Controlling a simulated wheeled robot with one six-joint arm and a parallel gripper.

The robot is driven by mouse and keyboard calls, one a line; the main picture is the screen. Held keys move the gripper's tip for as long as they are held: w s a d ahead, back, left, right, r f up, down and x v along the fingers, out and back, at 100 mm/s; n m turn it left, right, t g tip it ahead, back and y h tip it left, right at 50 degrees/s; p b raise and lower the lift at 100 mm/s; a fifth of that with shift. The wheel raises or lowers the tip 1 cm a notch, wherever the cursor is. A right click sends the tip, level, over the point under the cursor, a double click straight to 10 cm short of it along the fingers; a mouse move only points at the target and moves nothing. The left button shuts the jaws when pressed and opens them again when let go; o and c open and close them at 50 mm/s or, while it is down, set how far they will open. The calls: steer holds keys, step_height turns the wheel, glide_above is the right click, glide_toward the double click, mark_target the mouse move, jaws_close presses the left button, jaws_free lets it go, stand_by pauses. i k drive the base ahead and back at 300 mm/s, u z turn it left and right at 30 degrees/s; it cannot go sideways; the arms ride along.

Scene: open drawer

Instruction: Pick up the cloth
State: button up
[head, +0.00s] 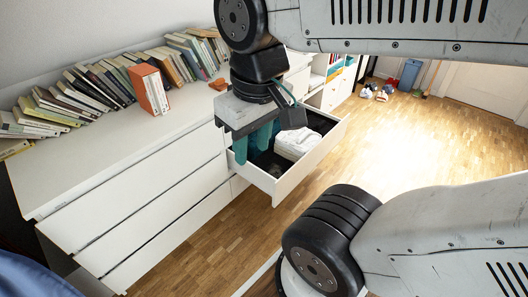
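A white folded item (297,143) that looks like a cloth lies in the open drawer (283,188), toward its right side. My gripper (252,150) points down over the left part of the drawer, to the left of the white item and apart from it. Its teal fingers stand apart with a dark gap between them, and I see nothing held. A small orange item (218,84) lies on the dresser top behind the gripper; I cannot tell whether it is cloth. My gripper hides part of the drawer's inside, which is dark.
The white dresser (110,165) carries a long row of leaning books (90,85) and an upright orange-red box or book (148,90). A shelf, a blue bin (410,73) and shoes stand farther back. The wooden floor (400,150) on the right is open.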

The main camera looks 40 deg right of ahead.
mark_target(219, 85)
steer(key=i, duration=1.3)
steer(key=z, duration=0.95)
steer(key=i, duration=0.3)
steer(key=z, duration=0.1)
